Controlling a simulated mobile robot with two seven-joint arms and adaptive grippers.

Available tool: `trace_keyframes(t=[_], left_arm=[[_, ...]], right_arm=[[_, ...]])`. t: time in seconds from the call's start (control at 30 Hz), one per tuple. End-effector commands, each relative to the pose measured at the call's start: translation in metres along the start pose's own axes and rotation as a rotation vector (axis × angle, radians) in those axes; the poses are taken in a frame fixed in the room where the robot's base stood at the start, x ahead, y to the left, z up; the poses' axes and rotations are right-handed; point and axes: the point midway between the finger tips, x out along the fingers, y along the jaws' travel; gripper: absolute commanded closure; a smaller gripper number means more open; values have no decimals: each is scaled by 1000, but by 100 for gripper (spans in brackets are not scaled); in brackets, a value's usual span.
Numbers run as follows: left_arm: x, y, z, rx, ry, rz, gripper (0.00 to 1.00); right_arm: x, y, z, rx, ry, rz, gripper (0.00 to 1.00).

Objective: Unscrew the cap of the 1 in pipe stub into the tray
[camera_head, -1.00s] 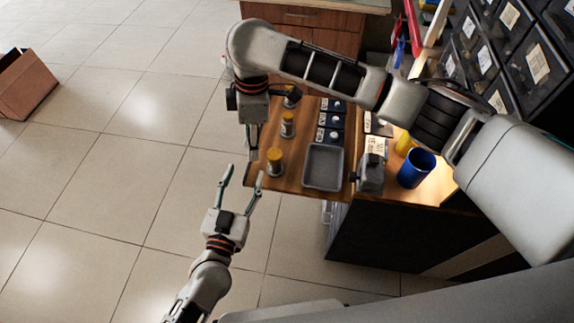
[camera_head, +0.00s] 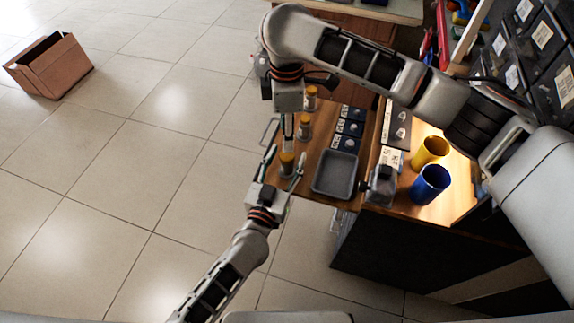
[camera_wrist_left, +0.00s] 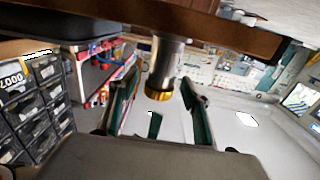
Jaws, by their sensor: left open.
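I cannot read which is 1 in. My left gripper (camera_head: 286,153) is open at the front stub, one finger on either side. In the left wrist view, which looks upside down, the stub's yellow cap (camera_wrist_left: 159,95) sits between the open fingers, apparently untouched. The grey tray (camera_head: 332,190) lies right of the front stub and looks empty. My right gripper (camera_head: 282,128) hangs near the middle stub; its fingers are unclear.
Dark boxes with labels (camera_head: 348,130) stand behind the tray. A grey device (camera_head: 381,187), a blue cup (camera_head: 430,184) and a yellow cup (camera_head: 430,151) are on the right. Drawer bins (camera_head: 545,40) rise at the back right. Open floor lies left, with a cardboard box (camera_head: 50,68).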

Motion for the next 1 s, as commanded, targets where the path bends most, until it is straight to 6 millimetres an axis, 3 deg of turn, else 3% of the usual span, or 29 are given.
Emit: trace_keyframes(t=[0.3,0.37,0.5,0.7,1.0], left_arm=[[3,0,0,0,0,0,52],[3,0,0,0,0,0,65],[3,0,0,-1,0,0,100],[3,0,0,-1,0,0,100],[3,0,0,-1,0,0,100]], right_arm=[[0,0,0,0,0,0,58],[0,0,0,0,0,0,58],[0,0,0,0,0,0,58],[0,0,0,34,0,0,58],[0,0,0,329,-1,0,58]])
